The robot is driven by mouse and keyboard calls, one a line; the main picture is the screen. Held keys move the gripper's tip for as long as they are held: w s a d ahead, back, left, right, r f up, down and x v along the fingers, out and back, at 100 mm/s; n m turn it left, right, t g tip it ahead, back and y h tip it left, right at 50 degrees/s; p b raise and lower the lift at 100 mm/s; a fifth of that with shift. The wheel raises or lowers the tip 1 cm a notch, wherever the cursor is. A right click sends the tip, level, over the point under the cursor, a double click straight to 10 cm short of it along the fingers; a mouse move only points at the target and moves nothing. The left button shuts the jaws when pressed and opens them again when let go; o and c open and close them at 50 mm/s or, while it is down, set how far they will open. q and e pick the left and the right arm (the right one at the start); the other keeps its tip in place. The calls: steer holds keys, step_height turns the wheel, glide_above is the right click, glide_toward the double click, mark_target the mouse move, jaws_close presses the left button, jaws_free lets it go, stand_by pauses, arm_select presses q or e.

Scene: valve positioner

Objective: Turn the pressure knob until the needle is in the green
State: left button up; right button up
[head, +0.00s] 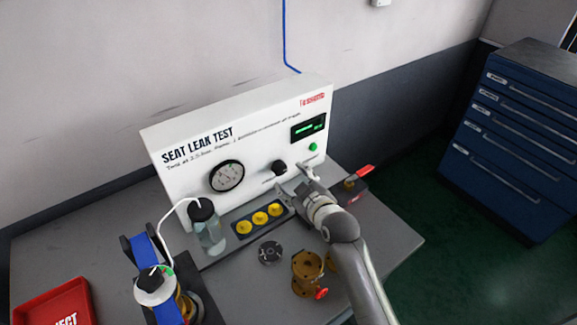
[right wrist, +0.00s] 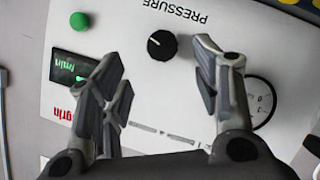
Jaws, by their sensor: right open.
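The pressure knob (head: 279,167) is a black round knob on the white seat leak test panel (head: 250,135). In the right wrist view the pressure knob (right wrist: 161,45) has a white pointer mark and sits beyond the gap between my fingers. The gauge (head: 227,176) is a round dial left of the knob; its needle is too small to read. The gauge (right wrist: 262,100) is partly hidden by a finger in the right wrist view. My right gripper (head: 295,187) is open and empty in front of the panel, just below and right of the knob, apart from it. My left gripper is not in view.
A green button (head: 313,147) and a display (head: 308,127) are right of the knob. A bottle (head: 208,230), a yellow-part tray (head: 235,226), brass valve (head: 306,272) and red reject bin (head: 55,304) are on the bench. A blue drawer cabinet (head: 515,135) stands right.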

mark_target(282, 170)
steer(key=x, duration=0.5)
steer(key=shift+w+a, duration=0.15)
steer(key=shift+a, duration=0.05)
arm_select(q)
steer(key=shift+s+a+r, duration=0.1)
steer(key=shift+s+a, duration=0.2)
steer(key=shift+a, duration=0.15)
arm_select(e)
steer(key=shift+x, duration=1)
steer(key=c, duration=1)
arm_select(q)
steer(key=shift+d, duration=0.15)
arm_select(e)
steer(key=shift+c, duration=0.2)
